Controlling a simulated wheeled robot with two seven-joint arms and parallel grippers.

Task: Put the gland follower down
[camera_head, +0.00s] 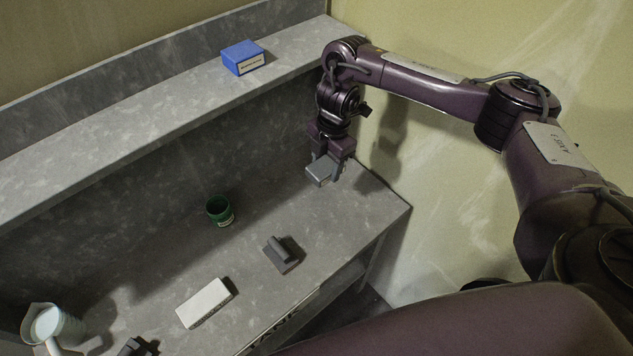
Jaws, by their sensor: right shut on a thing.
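My right gripper (328,161) points down over the far right end of the grey counter. It is shut on a grey block-like piece, which I take to be the gland follower (319,172). The piece has a flat, lighter top face, and the fingers hide part of it. I cannot tell whether its underside touches the counter. My left gripper is not clearly in view.
The counter (245,262) bears a dark grey block with a raised bar (281,254), a green cup (220,210), a white block (204,303) and a pale jug (52,325). A dark item (131,347) is cut off below. A blue box (242,57) sits on the raised shelf.

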